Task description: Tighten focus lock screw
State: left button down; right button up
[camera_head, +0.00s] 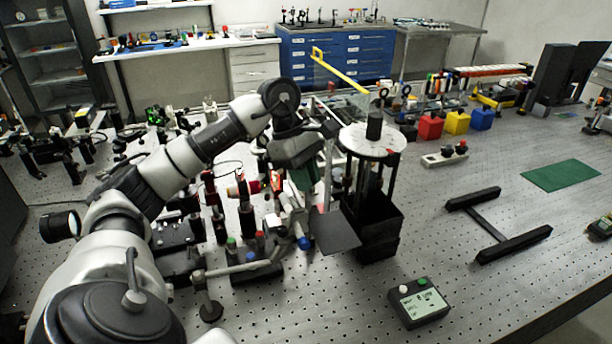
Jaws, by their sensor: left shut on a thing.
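My left arm reaches in from the lower left, bends at its black wrist joint and turns down over the cluster of optics at the bench's middle. My left gripper (303,183) is in among the posts left of the black stand with the round white top (372,140). It is shut on a small part, which is mostly hidden by the hand and the posts. I cannot make out for sure which item is the focus lock screw. A blue-ended knob (304,243) shows below the gripper, and a red-and-yellow cylinder (243,188) to its left. My right gripper is not in view.
Red (431,127), yellow (456,122) and blue (481,119) bins stand behind.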

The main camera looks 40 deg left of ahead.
pick_arm(q)
jog(key=shift+r+m, duration=0.1)
jog(key=shift+m, duration=0.2)
jog(key=c, duration=1.1)
grip_release()
jog(key=v, duration=1)
jog(key=shift+w+a+r+p, duration=0.1)
jog(key=shift+a+r+p, duration=0.15)
jog(key=shift+r+p, duration=0.15)
jog(key=shift+f, duration=0.1)
